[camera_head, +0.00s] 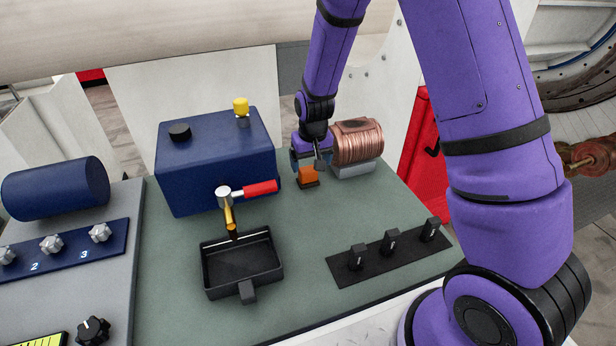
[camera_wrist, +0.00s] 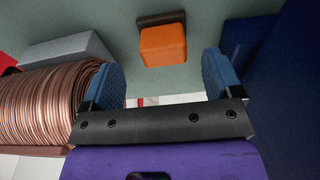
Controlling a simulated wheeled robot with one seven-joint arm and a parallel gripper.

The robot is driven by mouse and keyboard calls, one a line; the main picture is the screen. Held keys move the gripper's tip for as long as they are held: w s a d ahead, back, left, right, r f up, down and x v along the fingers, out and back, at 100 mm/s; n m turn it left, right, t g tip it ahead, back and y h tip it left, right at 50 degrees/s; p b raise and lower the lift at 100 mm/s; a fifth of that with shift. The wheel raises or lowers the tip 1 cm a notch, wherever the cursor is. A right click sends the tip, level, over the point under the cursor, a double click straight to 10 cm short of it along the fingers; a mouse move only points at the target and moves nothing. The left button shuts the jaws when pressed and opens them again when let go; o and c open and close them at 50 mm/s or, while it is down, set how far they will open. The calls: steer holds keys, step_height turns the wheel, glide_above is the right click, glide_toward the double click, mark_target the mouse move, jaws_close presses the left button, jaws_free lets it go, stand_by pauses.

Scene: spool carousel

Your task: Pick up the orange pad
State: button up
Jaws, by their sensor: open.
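The orange pad (camera_head: 308,174) sits on a small dark base on the green bench top, between the blue box and the copper spool. In the wrist view the orange pad (camera_wrist: 163,45) is ahead of my gripper, between the lines of the two blue fingertips and apart from both. My gripper (camera_head: 308,157) is open and empty, just above and behind the pad in the head view. Its blue fingers (camera_wrist: 167,78) stand wide apart in the wrist view.
The copper spool (camera_head: 357,143) on a grey block stands close on the right. A black tray (camera_head: 242,263) and a black strip of switches (camera_head: 390,252) lie nearer the front.

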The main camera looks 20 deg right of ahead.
mark_target(308, 169)
steer(key=shift+w+a+f, duration=0.1)
steer(key=shift+w+f, duration=0.1)
steer(key=shift+f, duration=0.65)
steer(key=shift+w+f, duration=0.2)
steer(key=shift+f, duration=0.65)
steer(key=shift+w+a+f, duration=0.1)
steer(key=shift+w+f, duration=0.1)
steer(key=shift+f, duration=0.65)
steer(key=c, duration=1)
